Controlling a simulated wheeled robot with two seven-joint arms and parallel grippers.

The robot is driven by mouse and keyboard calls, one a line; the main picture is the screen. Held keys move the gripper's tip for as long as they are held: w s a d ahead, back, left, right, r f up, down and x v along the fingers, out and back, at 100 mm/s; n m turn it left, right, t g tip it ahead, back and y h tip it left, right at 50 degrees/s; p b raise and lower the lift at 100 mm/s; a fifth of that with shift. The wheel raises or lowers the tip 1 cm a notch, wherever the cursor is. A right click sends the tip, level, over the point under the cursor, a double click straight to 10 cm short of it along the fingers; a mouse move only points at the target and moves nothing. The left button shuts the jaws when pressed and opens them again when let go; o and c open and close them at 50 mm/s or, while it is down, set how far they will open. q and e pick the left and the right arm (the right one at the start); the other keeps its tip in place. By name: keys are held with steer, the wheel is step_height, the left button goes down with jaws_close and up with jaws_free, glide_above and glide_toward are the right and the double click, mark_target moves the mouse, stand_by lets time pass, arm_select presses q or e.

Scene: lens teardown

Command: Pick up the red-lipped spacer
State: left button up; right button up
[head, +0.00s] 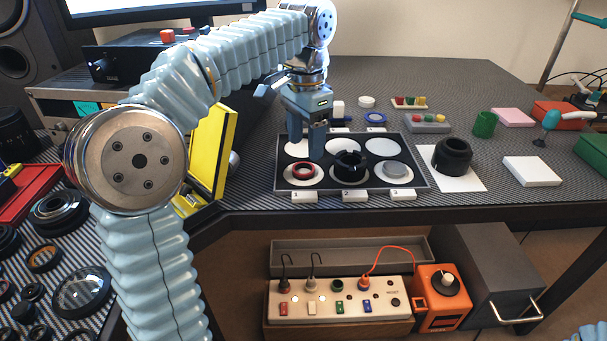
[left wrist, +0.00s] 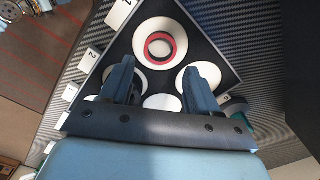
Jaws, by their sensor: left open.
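The red-lipped spacer (head: 303,170) is a small ring with a red rim and a dark inside. It lies on the white disc of the tray's front-left place, behind the label 1. In the left wrist view the spacer (left wrist: 160,47) lies flat, beyond my fingertips and clear of them. My left gripper (head: 307,150) points down over the left part of the tray; its fingers (left wrist: 160,75) are apart with nothing between them. In the head view the fingers stand just behind the spacer. My right gripper is not in view.
The black tray (head: 433,186) also holds a black lens ring (head: 351,163) at place 2 and a grey disc (head: 397,168) at place 3. A black lens barrel (head: 453,154) stands on a white sheet to the right. A yellow stand (head: 211,150) rises left of the tray.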

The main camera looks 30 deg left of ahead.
mark_target(302, 177)
arm_select(q)
step_height(302, 177, down, 5)
steer(key=shift+s+a+f+b, duration=0.1)
steer(key=shift+s+f+b, duration=0.1)
steer(key=shift+b, duration=0.35)
steer(key=shift+c, duration=0.2)
steer(key=c, duration=0.7)
